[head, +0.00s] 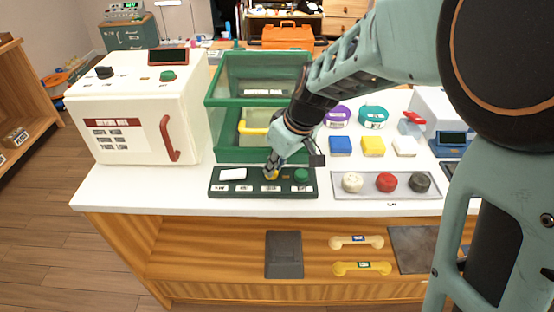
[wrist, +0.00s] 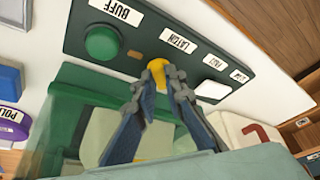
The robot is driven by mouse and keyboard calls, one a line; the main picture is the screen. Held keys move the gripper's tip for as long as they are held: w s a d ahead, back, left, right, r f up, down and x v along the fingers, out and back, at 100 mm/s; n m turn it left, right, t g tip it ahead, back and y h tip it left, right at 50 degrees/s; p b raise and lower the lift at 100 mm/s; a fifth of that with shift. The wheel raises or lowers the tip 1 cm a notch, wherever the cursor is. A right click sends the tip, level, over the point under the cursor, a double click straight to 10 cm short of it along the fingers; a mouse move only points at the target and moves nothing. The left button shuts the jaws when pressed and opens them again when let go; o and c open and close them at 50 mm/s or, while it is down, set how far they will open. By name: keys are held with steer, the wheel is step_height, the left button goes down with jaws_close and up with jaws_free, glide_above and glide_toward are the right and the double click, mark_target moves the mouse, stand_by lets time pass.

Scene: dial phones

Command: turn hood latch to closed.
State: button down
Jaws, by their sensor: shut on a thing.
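The yellow latch knob (head: 269,177) sits on a dark green control panel (head: 252,178) at the counter's front edge. In the wrist view the knob (wrist: 157,63) is beside the label LATCH. My gripper (head: 271,167) reaches down from the upper right. Its fingertips (wrist: 163,70) are closed around the knob and hide part of it. The knob's exact angle is hard to tell. Behind the panel stands the hood (head: 229,103), a green-framed clear box with a yellow bar inside its front.
The panel also holds a white switch (head: 233,174) and a green button (head: 301,175), close to either side of my gripper. A cream cabinet (head: 180,90) with a red handle stands left. A tray (head: 345,193) of round knobs and several coloured blocks lie right.

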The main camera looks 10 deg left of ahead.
steer(key=shift+r, duration=0.1)
steer(key=m+p, duration=0.1)
steer(key=m+t+h+p, duration=0.1)
steer(key=m+p, duration=0.2)
steer(key=m, duration=0.1)
steer(key=shift+s+a+r+p, duration=0.15)
steer(key=shift+s+a+p, duration=0.15)
steer(key=shift+p, duration=0.1)
steer(key=shift+a+f+m+t+h+p, duration=0.1)
steer(key=shift+m+t+h+p, duration=0.3)
steer(key=shift+m, duration=0.6)
steer(key=shift+f+m+t+h+p, duration=0.15)
steer(key=shift+m+h+p, duration=0.3)
steer(key=shift+m, duration=0.85)
steer(key=c, duration=2)
jaws_free()
steer(key=v, duration=1.2)
